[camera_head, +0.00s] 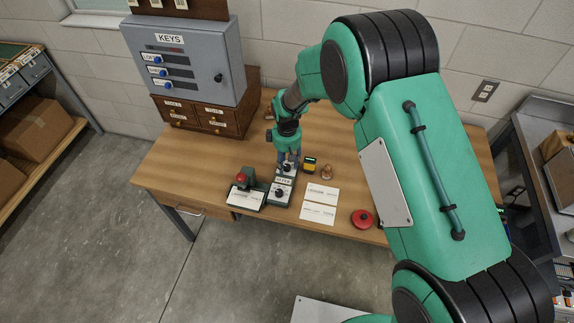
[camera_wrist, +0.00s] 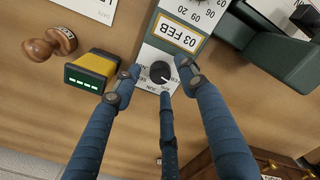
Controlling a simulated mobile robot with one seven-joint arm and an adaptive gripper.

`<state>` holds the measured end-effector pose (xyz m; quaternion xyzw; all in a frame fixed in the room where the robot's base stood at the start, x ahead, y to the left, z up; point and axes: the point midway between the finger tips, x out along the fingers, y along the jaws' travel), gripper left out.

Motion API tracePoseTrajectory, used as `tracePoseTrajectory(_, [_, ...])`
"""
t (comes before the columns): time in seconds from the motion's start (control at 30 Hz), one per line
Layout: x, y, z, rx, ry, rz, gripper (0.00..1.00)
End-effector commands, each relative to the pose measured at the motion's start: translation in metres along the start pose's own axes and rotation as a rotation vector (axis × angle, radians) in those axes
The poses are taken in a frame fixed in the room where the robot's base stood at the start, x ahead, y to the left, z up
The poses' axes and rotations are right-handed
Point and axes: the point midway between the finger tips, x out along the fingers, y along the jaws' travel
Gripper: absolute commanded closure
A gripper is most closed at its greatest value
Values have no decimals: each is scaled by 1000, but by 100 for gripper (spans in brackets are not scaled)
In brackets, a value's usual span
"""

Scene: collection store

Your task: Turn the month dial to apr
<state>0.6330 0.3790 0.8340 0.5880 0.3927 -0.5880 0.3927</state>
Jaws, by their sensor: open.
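The date block (camera_head: 281,181) stands upright on the wooden desk in the head view, with a dial at each end. In the wrist view its window (camera_wrist: 177,33) reads "03 FEB" upside down. The black month dial (camera_wrist: 160,72) sits below it among small month labels; its white mark points right, toward FEB. My gripper (camera_head: 288,160) is over the rear end of the block. In the wrist view its three blue fingers (camera_wrist: 160,83) are open around the month dial. I cannot tell whether any finger touches it. The day dial (camera_wrist: 201,3) is partly cut off at the top edge.
A yellow-and-black device (camera_wrist: 93,73) and a wooden stamp (camera_wrist: 50,43) lie close beside the block. A dark green stand with a red knob (camera_head: 242,181) is on its other side. White cards (camera_head: 318,213) and a red tin (camera_head: 362,219) lie right. Drawers (camera_head: 205,117) stand behind.

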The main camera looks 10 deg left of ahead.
Motion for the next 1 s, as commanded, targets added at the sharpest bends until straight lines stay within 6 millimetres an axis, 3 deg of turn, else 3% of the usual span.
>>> tracePoseTrajectory(0.47, [10,0,0,0,0,0,58])
tracePoseTrajectory(0.7, [10,0,0,0,0,0,100])
tracePoseTrajectory(1.0, [9,0,0,18,0,0,100])
